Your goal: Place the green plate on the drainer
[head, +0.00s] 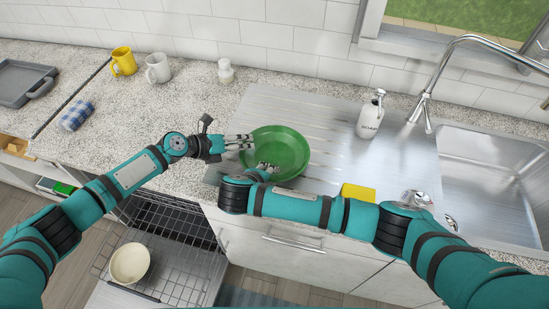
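The green plate (285,150) is in the middle of the head view, face up and roughly level. It is over the left part of the ribbed steel drainer (315,112); I cannot tell whether it rests on it or is just above. My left gripper (248,141) is at the plate's left rim, with its two fingers a little apart and the tips overlapping the rim. My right gripper (270,168) is at the plate's near rim. Its fingers are small and partly hidden by its own wrist, so its grip is unclear.
A soap dispenser (370,115) stands right of the plate, before the sink (495,175) and faucet (421,105). A yellow sponge (359,192) lies near the front edge. Mugs (158,68) and a white shaker (226,72) stand behind. Below, an open dishwasher rack holds a cream bowl (130,263).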

